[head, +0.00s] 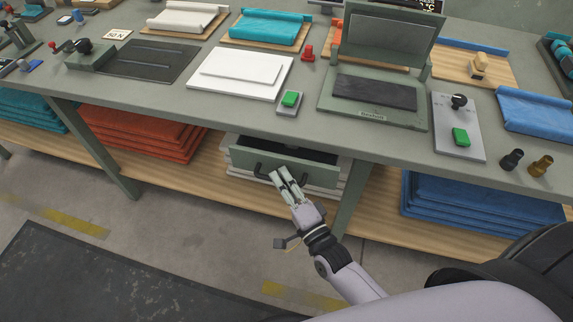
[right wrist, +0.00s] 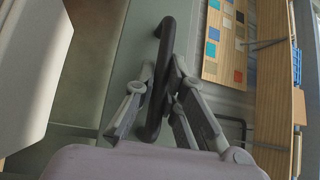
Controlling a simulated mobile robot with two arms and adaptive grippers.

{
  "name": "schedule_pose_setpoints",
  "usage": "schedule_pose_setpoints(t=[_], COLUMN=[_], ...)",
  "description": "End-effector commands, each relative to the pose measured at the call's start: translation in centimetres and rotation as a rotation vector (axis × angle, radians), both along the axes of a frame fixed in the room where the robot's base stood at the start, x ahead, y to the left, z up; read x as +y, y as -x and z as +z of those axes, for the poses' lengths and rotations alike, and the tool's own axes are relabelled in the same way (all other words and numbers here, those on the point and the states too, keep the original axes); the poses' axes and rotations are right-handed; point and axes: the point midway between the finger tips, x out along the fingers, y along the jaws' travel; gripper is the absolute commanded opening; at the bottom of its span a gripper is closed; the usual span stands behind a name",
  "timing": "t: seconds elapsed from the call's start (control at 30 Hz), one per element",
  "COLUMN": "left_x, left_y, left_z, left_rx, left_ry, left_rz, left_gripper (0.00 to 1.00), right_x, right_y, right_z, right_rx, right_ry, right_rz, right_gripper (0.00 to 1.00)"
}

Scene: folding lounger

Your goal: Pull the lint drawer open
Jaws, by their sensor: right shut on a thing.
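The lint drawer (head: 243,159) sits under the workbench in the head view. It has a grey-green front, and its dark inside shows above the front edge, so it stands partly open. Its black bar handle (head: 259,170) runs across the front. My right gripper (head: 279,171) reaches up to the drawer front and is shut on the handle. In the right wrist view the black handle (right wrist: 165,38) passes between the fingers of my right gripper (right wrist: 162,72). The fingers hide part of the handle. My left gripper is not in view.
The workbench top (head: 215,118) overhangs the drawer, with a press (head: 375,95) and a green button box (head: 290,101) on it. Folded red cloth (head: 140,133) and blue cloth (head: 460,205) lie on the wooden shelf beside the drawer. The floor in front is clear.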

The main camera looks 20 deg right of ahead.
Motion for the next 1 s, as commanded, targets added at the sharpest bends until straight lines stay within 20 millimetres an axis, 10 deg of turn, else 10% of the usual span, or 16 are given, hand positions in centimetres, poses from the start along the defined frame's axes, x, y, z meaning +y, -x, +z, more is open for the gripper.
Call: schedule_pose_setpoints(t=[0.5,1.0], left_x=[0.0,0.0], left_y=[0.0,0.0], left_z=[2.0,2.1], left_rx=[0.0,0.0], left_ry=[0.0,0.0], left_rz=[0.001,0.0], left_gripper=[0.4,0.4], right_x=[6.0,7.3], right_y=[9.0,10.9], right_z=[-0.1,-0.2], right_rx=[0.007,0.004], right_ry=[0.003,0.004], right_rz=[0.001,0.0], right_gripper=[0.0,0.0])
